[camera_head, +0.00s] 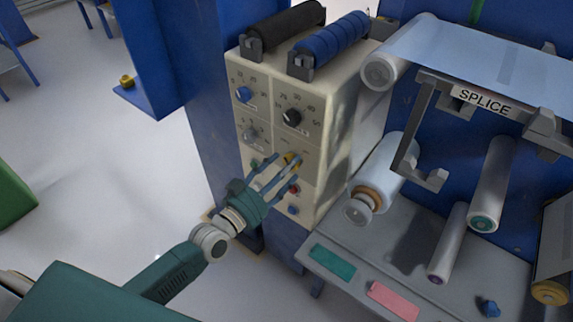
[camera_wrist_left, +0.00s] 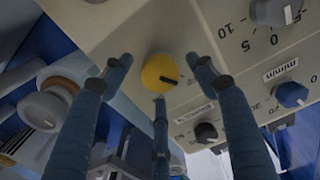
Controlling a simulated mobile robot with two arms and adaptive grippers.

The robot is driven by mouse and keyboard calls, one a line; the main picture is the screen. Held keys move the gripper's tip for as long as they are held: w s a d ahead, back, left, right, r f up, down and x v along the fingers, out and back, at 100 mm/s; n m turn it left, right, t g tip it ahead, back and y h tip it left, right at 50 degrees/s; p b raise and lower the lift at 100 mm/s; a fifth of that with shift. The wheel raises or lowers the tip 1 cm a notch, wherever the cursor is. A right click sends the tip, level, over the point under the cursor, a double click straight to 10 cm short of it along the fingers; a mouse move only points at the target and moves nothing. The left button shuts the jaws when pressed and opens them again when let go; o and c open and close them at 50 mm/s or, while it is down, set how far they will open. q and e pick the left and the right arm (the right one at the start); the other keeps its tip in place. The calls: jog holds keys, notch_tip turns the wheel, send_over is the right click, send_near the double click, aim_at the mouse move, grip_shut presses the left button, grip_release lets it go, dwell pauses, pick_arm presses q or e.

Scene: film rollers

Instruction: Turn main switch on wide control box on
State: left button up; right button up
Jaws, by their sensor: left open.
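The wide control box (camera_head: 318,130) is beige and carries several knobs on its front. A yellow round knob (camera_head: 290,158) with a dark pointer mark sits on its lower part; it also shows in the left wrist view (camera_wrist_left: 157,70). I cannot read a label that names it the main switch. My left gripper (camera_head: 281,170) reaches the box front from the left. In the left wrist view its fingers (camera_wrist_left: 160,72) are spread, two to either side of the yellow knob and a third below it. Contact with the knob cannot be told. My right gripper is not in view.
Other knobs, such as a blue one (camera_head: 243,94) and a black one (camera_head: 292,117), and a red button (camera_head: 294,188) are close by. Black and blue rollers (camera_head: 333,40) lie on top of the box. To its right are a white roll (camera_head: 383,170) and a grey table (camera_head: 345,232).

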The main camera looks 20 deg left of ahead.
pick_arm(q)
jog(key=shift+w+d, duration=0.15)
jog(key=shift+w, duration=0.25)
jog(key=shift+c, duration=0.5)
jog(key=c, duration=1)
jog(key=shift+c, duration=0.2)
jog(key=shift+m+p, duration=1.25)
jog(key=shift+m, duration=5.85)
